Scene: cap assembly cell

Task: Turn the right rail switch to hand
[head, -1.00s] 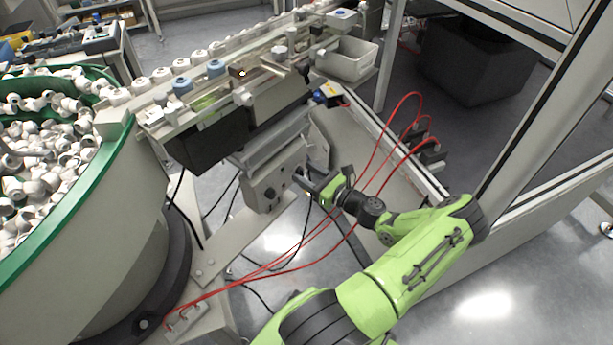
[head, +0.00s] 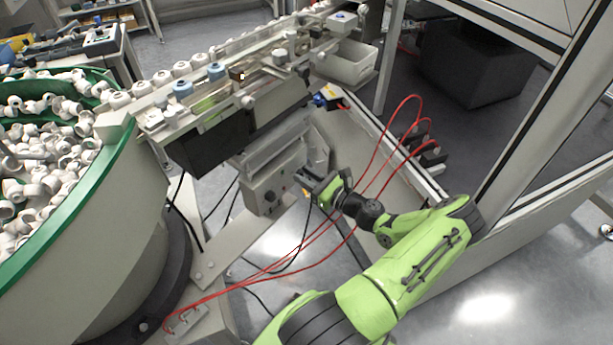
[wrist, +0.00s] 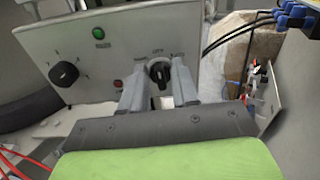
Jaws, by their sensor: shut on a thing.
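The right rail switch (wrist: 158,73) is a black rotary knob on the grey control box, with small labels above it. In the wrist view it sits between the two fingers of my gripper (wrist: 159,86), which is shut on it. The fingers stand on its left and right sides. I cannot tell surely which label the knob points at. In the head view my gripper (head: 300,180) is at the right side of the control box (head: 262,192), and its fingers hide the switch there.
A second black knob (wrist: 64,74), a green lamp (wrist: 98,32) and a small red button (wrist: 117,84) share the panel. Red hoses (head: 372,165) pass close to my wrist. The rail with caps (head: 215,70) runs above, and the green-rimmed bowl (head: 75,235) stands left.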

